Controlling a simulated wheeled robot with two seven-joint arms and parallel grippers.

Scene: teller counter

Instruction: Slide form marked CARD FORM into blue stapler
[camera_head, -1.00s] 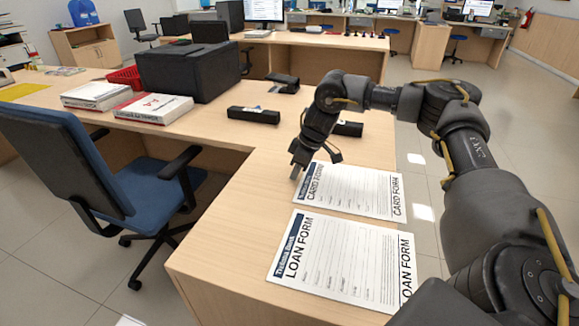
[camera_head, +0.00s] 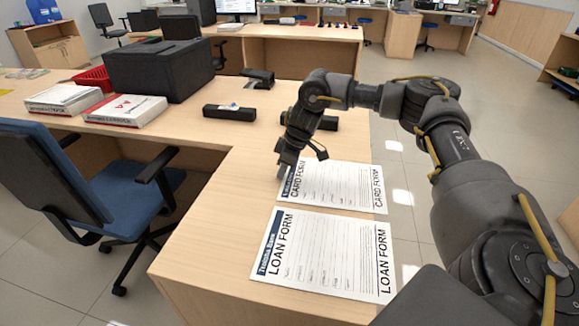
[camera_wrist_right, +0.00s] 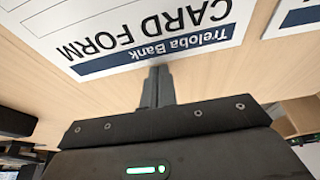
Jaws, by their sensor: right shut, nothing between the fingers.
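The CARD FORM sheet (camera_head: 335,188) lies flat on the near wing of the counter, white with a blue header strip at its left edge. It also shows in the right wrist view (camera_wrist_right: 140,28), header strip towards the gripper. No clearly blue stapler shows; dark devices stand beyond the form. My left gripper is not in view.
The LOAN FORM sheet (camera_head: 325,253) lies nearer, beside the card form. Dark devices (camera_head: 243,113), (camera_head: 258,79) and (camera_head: 325,122) stand farther back. A black printer (camera_head: 160,72) and paper packs (camera_head: 125,110) are at left. A blue chair (camera_head: 65,180) stands left of the counter.

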